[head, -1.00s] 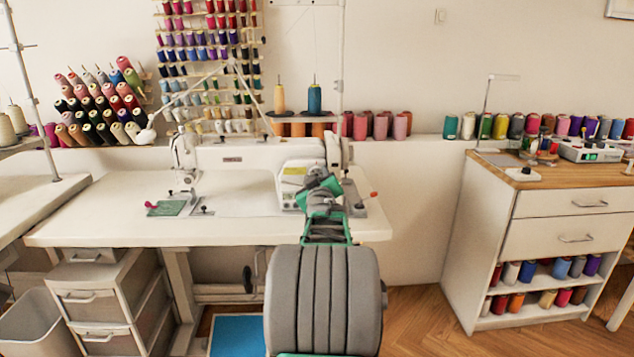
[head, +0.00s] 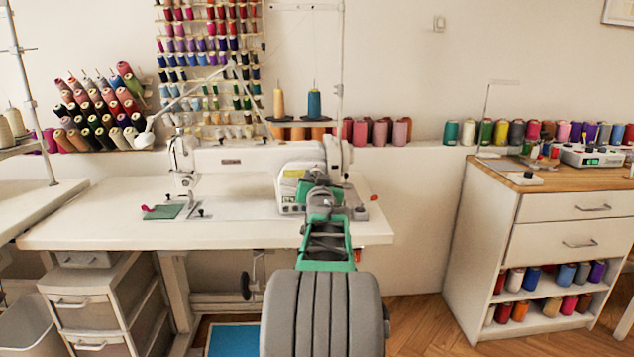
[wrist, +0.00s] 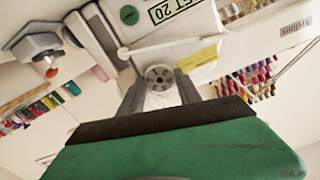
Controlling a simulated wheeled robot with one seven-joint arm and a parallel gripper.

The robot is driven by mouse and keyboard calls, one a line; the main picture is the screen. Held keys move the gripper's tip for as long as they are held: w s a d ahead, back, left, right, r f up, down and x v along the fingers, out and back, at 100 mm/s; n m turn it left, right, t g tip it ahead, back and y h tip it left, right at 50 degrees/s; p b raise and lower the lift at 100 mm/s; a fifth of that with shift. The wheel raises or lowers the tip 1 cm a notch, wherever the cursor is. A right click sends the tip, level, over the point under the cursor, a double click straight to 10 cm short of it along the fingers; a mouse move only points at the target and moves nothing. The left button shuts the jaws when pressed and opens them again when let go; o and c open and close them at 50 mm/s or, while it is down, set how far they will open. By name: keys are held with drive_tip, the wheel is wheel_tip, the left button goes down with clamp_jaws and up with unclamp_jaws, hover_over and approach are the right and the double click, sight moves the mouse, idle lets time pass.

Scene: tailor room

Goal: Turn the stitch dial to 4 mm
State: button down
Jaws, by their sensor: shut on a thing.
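The white sewing machine (head: 235,158) stands on its white table. The stitch dial (wrist: 158,76) shows in the wrist view as a small round grey knob with dark holes, on the machine's pillar. My gripper (wrist: 160,90) has a finger on each side of the dial and is shut on it. In the head view my gripper (head: 321,180) is at the right end of the machine, and it hides the dial there. I cannot read any number or setting on the dial.
A yellow label (wrist: 198,58) and a green round button (wrist: 129,15) are close to the dial. A lever with a red tip (head: 374,198) sticks out right of my gripper. Thread cones (head: 375,131) line the ledge behind. Open floor (head: 420,318) lies at right.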

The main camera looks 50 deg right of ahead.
drive_tip(key=shift+f, duration=0.1)
idle(0.4)
drive_tip(key=c, duration=1.1)
unclamp_jaws()
drive_tip(key=p+v, duration=0.1)
drive_tip(key=v, duration=0.6)
drive_tip(key=shift+s+a, duration=0.25)
drive_tip(key=shift+a, duration=0.05)
